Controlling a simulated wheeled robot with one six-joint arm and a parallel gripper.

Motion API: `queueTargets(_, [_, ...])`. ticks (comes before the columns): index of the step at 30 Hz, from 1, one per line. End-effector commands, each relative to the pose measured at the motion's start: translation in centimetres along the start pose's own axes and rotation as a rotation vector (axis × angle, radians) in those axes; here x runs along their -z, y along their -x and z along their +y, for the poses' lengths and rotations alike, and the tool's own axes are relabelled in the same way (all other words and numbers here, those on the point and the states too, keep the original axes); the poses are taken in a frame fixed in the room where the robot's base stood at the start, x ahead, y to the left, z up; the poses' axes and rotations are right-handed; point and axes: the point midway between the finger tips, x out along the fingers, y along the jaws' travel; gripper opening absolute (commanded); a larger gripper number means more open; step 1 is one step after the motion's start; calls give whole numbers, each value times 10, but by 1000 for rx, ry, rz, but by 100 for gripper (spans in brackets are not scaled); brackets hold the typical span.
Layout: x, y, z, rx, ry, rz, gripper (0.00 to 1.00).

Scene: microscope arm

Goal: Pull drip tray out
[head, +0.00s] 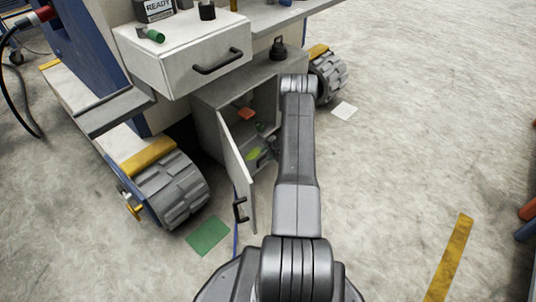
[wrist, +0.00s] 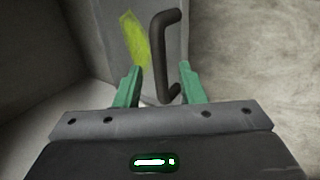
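In the wrist view my gripper (wrist: 160,68) is open. Its two green fingers stand on either side of the lower end of a dark, upright C-shaped handle (wrist: 168,55), with gaps visible. The handle is on a pale grey panel (wrist: 188,25) with a yellow-green patch (wrist: 134,40) to its left. I cannot tell for certain whether this panel is the drip tray's front. In the head view my arm reaches down to the open cabinet (head: 212,120), and my gripper (head: 268,152) is partly hidden there. The yellow-green patch (head: 253,154) shows beside it.
The cabinet door (head: 238,170) stands open toward me, with its own dark handle (head: 240,209). Above is a shut white drawer (head: 170,65). A grey wheel (head: 172,190) is at the left. A green sheet (head: 208,236) lies on the floor. The floor to the right is mostly clear.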

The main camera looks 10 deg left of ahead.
Motion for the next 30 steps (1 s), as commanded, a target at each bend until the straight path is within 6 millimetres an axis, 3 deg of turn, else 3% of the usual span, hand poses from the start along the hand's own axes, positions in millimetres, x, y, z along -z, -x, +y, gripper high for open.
queueTargets(5, [-1, 19, 2, 0, -1, -1, 36])
queueTargets(18, [-1, 114, 2, -1, -2, -2, 36])
queueTargets(24, [-1, 135, 0, 0, -2, -1, 36])
queueTargets(30, [0, 138, -1, 0, 0, 0, 36])
